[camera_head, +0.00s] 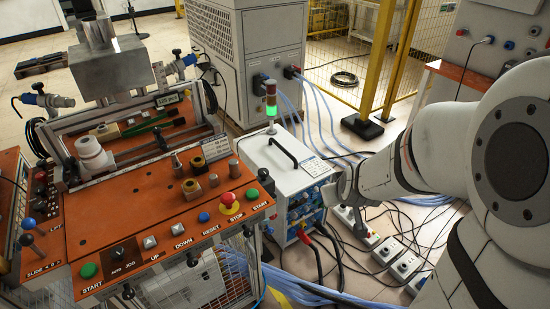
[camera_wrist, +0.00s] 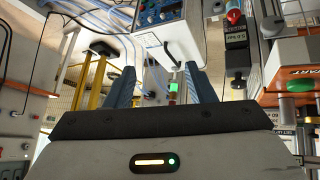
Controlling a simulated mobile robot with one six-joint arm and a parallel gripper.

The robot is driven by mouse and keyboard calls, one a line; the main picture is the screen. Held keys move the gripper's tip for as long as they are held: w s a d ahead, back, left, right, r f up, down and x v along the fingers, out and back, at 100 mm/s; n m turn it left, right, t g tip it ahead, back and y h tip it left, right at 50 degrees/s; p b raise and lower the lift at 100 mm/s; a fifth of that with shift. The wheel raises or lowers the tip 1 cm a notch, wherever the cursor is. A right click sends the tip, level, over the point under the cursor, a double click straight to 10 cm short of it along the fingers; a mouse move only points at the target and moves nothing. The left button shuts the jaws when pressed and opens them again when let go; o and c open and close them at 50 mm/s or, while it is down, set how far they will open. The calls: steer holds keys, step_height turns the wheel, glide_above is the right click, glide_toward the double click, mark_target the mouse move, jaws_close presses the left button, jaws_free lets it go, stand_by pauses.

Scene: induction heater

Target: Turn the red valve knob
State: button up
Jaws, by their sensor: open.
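An orange workbench (camera_head: 150,215) with a red stop button (camera_head: 226,198) stands at left. A signal tower (camera_head: 271,105) rises behind the heater. Blue hoses, black cables and white power strips (camera_head: 388,250) cover the floor. A yellow fence post (camera_head: 378,60) and wall panel (camera_head: 490,45) stand at right.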

steer(key=w+a+f+n+t+y+b, duration=0.1)
steer(key=w+a+f+y+b, duration=0.15)
steer(key=f, duration=0.35)
steer(key=w+a+f+n+t+y+b, duration=0.1)
steer(key=w+a+f+b, duration=0.1)
steer(key=a+f, duration=0.35)
steer(key=n+t+y+b, duration=0.2)
steer(key=y+b, duration=0.2)
glide_toward(274, 217)
steer(key=w, duration=0.1)
steer(key=shift+a+b+x, duration=0.2)
steer(key=shift+b+x, duration=1.25)
steer(key=shift+x, duration=2.6)
steer(key=shift+s, duration=0.15)
steer(key=shift+c, duration=0.2)
